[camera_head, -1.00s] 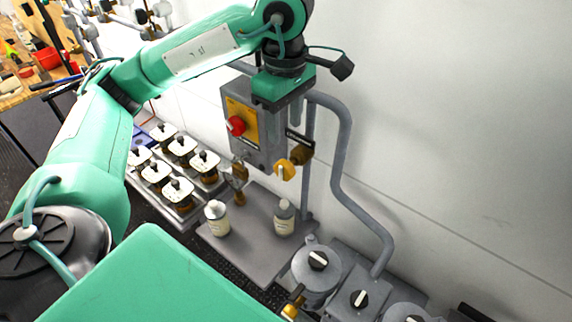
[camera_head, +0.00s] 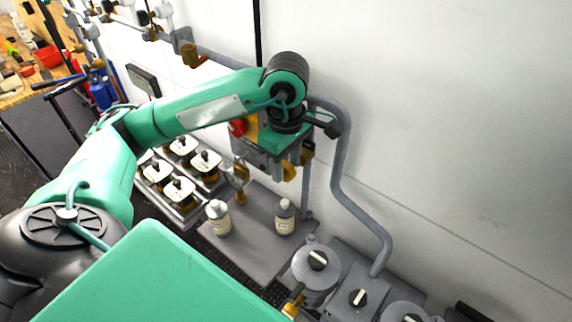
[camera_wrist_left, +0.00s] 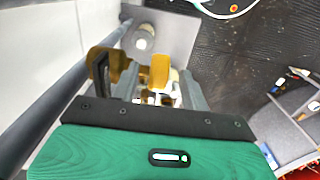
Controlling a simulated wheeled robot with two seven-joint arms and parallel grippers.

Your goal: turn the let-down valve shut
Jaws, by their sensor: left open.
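The let-down valve has a yellow handle (camera_head: 289,172) and a brass body (camera_head: 306,156), low beside the grey panel box. In the left wrist view the yellow handle (camera_wrist_left: 160,71) shows ahead, between the lines of my two grey fingers, with the brass body (camera_wrist_left: 108,62) at left. My left gripper (camera_head: 276,163) points down in front of the box, close to the valve. It is open in the left wrist view (camera_wrist_left: 160,90), with no grip on the handle. Whether a finger touches the valve I cannot tell. My right gripper is not in view.
A red knob (camera_head: 238,127) on the panel box is partly behind my arm. Two white bottles (camera_head: 284,217) stand on a grey shelf (camera_head: 250,245) below. A grey pipe (camera_head: 340,180) runs down the wall at right. Capped jars (camera_head: 180,190) stand at left.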

